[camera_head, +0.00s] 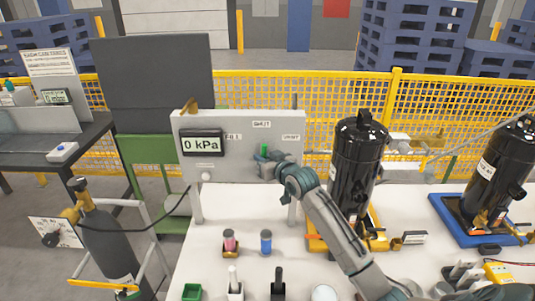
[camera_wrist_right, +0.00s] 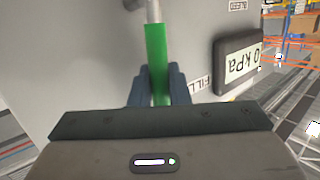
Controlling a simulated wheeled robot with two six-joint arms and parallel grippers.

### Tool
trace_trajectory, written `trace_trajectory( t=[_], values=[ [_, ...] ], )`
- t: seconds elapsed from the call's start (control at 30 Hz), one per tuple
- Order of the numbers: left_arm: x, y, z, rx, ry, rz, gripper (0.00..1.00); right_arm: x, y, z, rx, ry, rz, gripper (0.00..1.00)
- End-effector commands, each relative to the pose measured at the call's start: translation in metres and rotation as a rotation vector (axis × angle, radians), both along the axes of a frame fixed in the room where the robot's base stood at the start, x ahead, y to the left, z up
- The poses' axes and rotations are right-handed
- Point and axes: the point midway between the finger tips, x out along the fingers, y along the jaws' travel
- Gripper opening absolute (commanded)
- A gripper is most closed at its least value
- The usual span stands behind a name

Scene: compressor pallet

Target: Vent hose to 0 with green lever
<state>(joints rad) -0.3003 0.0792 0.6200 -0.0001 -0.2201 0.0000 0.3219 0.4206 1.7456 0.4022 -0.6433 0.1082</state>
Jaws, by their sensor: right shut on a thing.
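The grey panel (camera_head: 232,165) stands upright on the white table and bears a display (camera_head: 202,143) reading 0 kPa. Labels on it read FILL at the left, SHUT at the top and VENT at the right. The green lever (camera_head: 264,150) shows just above my right gripper (camera_head: 268,160). In the right wrist view the green lever (camera_wrist_right: 157,58) stands between the two dark fingers of my right gripper (camera_wrist_right: 160,88), which is shut on it. The lever's pivot is hidden in the head view. My left gripper is not in view.
A black compressor (camera_head: 358,165) stands right of my right arm, with another on a blue pallet (camera_head: 470,232) further right. Small red and blue vials (camera_head: 266,242) stand on the table. A gas cylinder (camera_head: 105,235) with a hose stands at the left.

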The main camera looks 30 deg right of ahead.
Motion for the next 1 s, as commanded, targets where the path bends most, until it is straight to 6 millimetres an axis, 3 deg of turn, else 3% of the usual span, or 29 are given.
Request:
trace_trajectory(
  t=[0.2,0.7,0.73,0.77,1.0],
  values=[
    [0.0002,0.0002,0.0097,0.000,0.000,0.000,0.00,0.0025,0.0040,0.0017,-0.051,0.030,0.000,0.00],
    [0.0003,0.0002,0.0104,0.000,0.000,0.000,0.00,0.0030,0.0050,0.0001,-0.065,0.039,0.001,0.00],
    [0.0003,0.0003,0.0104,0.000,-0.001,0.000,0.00,0.0030,0.0050,0.0001,-0.065,0.039,0.001,0.20],
    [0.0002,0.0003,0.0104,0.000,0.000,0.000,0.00,0.0030,0.0050,0.0001,-0.065,0.039,0.001,0.25],
    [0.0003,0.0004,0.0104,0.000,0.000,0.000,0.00,0.0029,0.0050,0.0001,-0.065,0.039,0.001,0.25]
  ],
)
